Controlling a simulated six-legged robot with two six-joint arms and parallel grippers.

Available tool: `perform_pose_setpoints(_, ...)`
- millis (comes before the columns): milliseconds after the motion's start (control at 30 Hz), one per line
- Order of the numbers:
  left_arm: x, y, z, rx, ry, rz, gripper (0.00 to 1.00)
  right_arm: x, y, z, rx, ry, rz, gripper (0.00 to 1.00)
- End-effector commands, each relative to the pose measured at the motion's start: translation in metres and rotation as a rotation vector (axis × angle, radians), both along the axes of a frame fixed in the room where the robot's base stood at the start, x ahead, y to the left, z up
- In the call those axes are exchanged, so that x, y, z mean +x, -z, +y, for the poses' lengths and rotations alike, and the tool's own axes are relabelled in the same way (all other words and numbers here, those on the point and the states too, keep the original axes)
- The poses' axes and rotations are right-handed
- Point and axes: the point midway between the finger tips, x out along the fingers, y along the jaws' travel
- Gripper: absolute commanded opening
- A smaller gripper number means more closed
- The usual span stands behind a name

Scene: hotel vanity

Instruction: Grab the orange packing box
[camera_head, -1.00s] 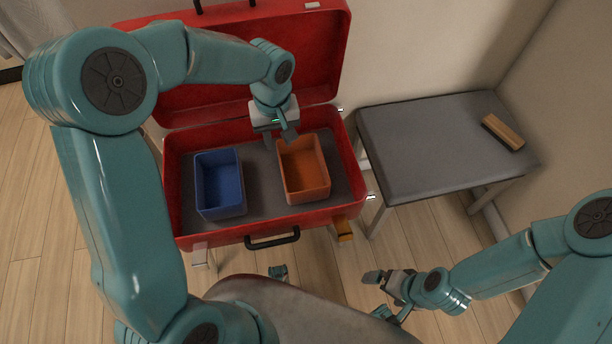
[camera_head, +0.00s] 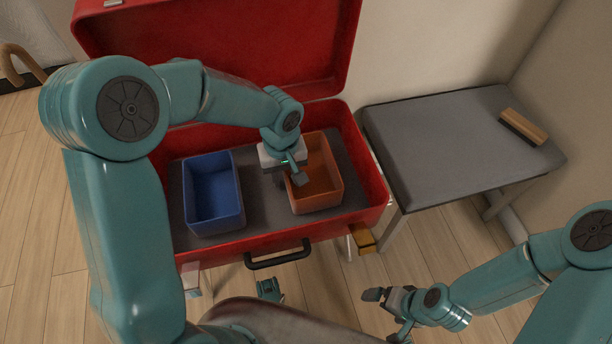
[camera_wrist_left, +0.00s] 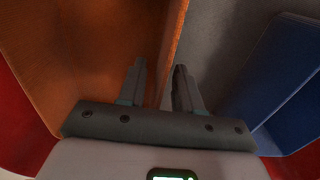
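The orange packing box (camera_head: 322,195) sits in the right part of the open red suitcase (camera_head: 366,205). It is an open-topped bin. My left gripper (camera_head: 288,180) is at the box's left wall. In the left wrist view the orange box (camera_wrist_left: 90,50) fills the left side, and the left gripper (camera_wrist_left: 160,88) has its two fingers apart, one on each side of the box's wall edge. Whether the fingers touch the wall cannot be told. My right gripper (camera_head: 384,298) is low at the right, away from the suitcase and empty; its finger gap is unclear.
A blue box (camera_head: 212,195) sits left of the orange one in the suitcase; it also shows in the left wrist view (camera_wrist_left: 280,85). A grey-topped table (camera_head: 440,150) stands at the right with a wooden brush (camera_head: 523,127) on it. Most of its top is clear.

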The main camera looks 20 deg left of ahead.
Motion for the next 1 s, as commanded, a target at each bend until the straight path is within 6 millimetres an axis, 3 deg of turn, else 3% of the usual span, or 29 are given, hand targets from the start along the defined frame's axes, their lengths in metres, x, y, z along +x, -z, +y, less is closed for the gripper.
perform_pose_setpoints(100,0.000,-0.002,-0.001,0.000,0.000,0.000,0.31,0.000,-0.002,0.000,0.000,0.001,0.000,1.00)
perform_pose_setpoints(200,0.000,-0.002,-0.001,0.000,0.000,0.000,0.00,0.000,-0.002,0.000,0.000,0.000,0.000,1.00)
perform_pose_setpoints(667,0.000,-0.009,0.001,0.000,0.000,-0.001,0.00,-0.001,-0.007,0.000,0.000,-0.001,0.001,1.00)
perform_pose_setpoints(867,0.002,-0.040,0.006,0.000,0.000,-0.001,0.00,-0.003,-0.032,0.003,0.002,-0.013,0.006,1.00)
perform_pose_setpoints(1000,0.005,-0.082,0.012,-0.001,0.001,-0.003,0.00,-0.003,-0.066,0.003,0.002,-0.013,0.006,1.00)
